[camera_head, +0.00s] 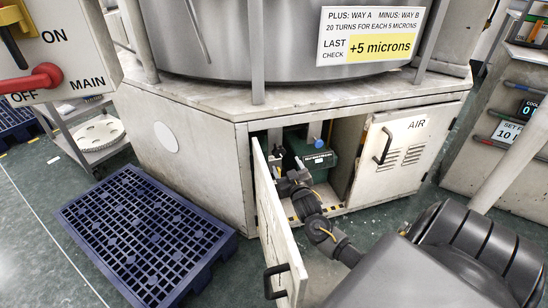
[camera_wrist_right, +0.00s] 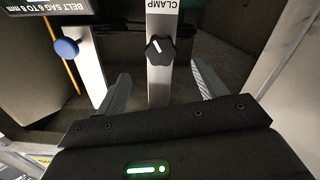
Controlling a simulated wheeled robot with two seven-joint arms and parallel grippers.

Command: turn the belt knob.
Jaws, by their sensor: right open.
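My right gripper (camera_head: 295,178) reaches into the open cabinet under the big round machine. In the right wrist view its two fingers (camera_wrist_right: 160,78) are spread open with nothing between the tips. A black pointed knob (camera_wrist_right: 159,50) with a white mark sits just beyond the gap, on a pale bar labelled CLAMP. To its left is a round blue knob (camera_wrist_right: 66,48) near an upside-down label reading BELT SAG 6 TO 8 mm. The blue knob also shows in the head view (camera_head: 318,143), above a green unit (camera_head: 320,160). Neither knob is marked as the belt knob. My left gripper is out of view.
The cabinet's open door (camera_head: 276,235) stands left of my right arm, close to it. The AIR door (camera_head: 395,150) at right is shut. A blue pallet (camera_head: 140,235) lies on the floor at left. A panel with a red lever (camera_head: 32,83) stands upper left.

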